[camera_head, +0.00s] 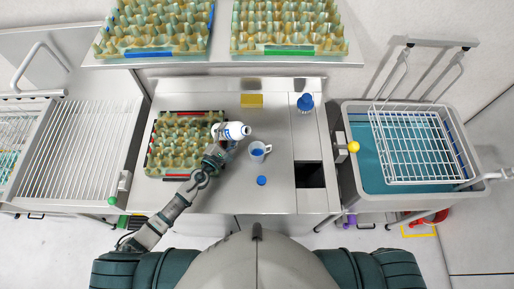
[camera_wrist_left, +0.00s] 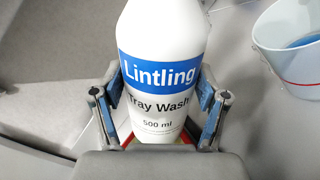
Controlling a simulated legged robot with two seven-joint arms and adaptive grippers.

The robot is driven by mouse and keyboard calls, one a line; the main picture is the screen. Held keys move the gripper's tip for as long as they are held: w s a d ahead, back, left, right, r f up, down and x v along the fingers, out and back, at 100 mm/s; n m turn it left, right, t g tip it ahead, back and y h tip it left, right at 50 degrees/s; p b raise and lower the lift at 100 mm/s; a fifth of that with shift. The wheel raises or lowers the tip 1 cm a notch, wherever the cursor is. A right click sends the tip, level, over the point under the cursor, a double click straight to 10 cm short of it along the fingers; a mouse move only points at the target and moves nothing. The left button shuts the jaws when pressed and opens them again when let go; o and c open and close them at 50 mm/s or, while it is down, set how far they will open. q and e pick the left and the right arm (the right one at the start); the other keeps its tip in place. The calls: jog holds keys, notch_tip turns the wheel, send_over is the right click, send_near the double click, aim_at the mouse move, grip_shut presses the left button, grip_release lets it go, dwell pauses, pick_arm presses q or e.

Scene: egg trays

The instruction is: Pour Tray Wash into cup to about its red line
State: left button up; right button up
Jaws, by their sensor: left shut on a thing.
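My left gripper (camera_wrist_left: 160,110) is shut on the white Tray Wash bottle (camera_wrist_left: 162,40), with its blue "Lintling" label facing the wrist camera. In the head view the bottle (camera_head: 229,131) is above and left of the cup; how far it tilts is hard to tell, and its mouth is out of the wrist view. The gripper (camera_head: 219,148) shows at the bottle's near side. The white cup (camera_head: 257,149) stands on the counter with blue inside. The wrist view shows part of the cup (camera_wrist_left: 290,50) with a red line and blue liquid. My right gripper is not in view.
A blue cap (camera_head: 261,181) lies below the cup. An egg tray (camera_head: 150,160) is at the left of the counter. A shelf (camera_head: 220,60) with egg trays is behind.

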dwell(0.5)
pick_arm(q)
jog(key=shift+s+d+f+n, duration=0.15)
jog(key=shift+d+n, duration=0.15)
jog(key=shift+n, duration=0.4)
jog(key=shift+s+d+r+n+p, duration=0.2)
jog(key=shift+r+n+p, duration=0.2)
jog(key=shift+n, duration=0.4)
jog(key=shift+w+a+n, duration=0.1)
jog(key=shift+a+n, duration=0.05)
jog(key=shift+n, duration=1.45)
jog(key=n, duration=0.4)
jog(key=shift+f, duration=0.4)
